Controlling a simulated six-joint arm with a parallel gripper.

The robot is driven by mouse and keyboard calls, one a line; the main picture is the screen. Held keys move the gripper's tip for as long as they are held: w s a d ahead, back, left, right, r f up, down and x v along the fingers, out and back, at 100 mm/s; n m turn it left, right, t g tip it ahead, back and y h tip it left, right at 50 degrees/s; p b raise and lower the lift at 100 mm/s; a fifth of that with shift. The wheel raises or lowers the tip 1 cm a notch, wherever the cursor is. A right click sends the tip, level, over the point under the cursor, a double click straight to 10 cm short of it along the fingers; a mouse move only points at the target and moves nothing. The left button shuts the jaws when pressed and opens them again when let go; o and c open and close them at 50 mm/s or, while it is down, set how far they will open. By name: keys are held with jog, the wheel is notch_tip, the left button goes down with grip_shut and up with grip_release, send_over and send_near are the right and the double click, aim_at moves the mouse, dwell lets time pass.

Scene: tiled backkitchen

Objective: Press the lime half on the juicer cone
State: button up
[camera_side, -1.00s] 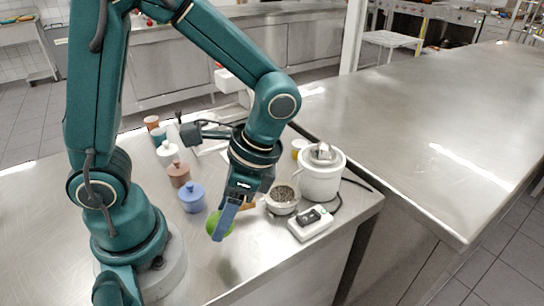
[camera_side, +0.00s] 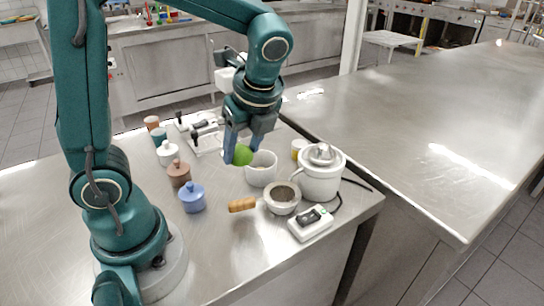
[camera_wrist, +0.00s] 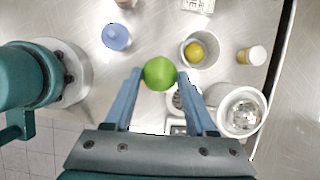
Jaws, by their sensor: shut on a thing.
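The lime half (camera_side: 243,155) shows its green skin, and it also shows between the finger ends in the wrist view (camera_wrist: 160,73). My gripper (camera_side: 236,150) is shut on it and holds it above the counter, in front of and left of the white bowl. The lime's cut face is hidden. The juicer (camera_side: 321,172) is a white body with a ribbed metal cone (camera_side: 322,152) on top, standing to the right of my gripper. In the wrist view the cone (camera_wrist: 244,115) is at the right, bare and apart from the lime.
A white bowl (camera_side: 262,174) holding a yellow fruit (camera_wrist: 194,51) stands left of the juicer. A wooden-handled strainer (camera_side: 283,195) and a white switch box (camera_side: 311,224) are in front. Lidded jars (camera_side: 192,197) stand at left. A yellow-labelled jar (camera_side: 299,148) is behind the juicer.

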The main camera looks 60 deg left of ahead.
jog(key=w+d+r+m+t, duration=0.1)
jog(key=w+r+m+t, duration=0.15)
jog(key=w+m, duration=0.55)
jog(key=m+t+h, duration=0.2)
jog(key=m+h, duration=0.1)
jog(key=m, duration=0.2)
send_over(323, 153)
jog(key=s, duration=0.2)
jog(key=shift+w+a+r, duration=0.15)
jog(key=shift+w+r, duration=0.05)
jog(key=shift+w, duration=0.05)
jog(key=shift+w+d+f+m, duration=0.1)
jog(key=shift+w+d+m, duration=0.1)
jog(key=shift+w+m, duration=0.1)
jog(key=shift+s+d+f, duration=0.1)
jog(key=shift+d+f, duration=0.15)
jog(key=shift+f, duration=2.05)
jog(key=shift+f, duration=0.45)
jog(key=shift+r, duration=3.05)
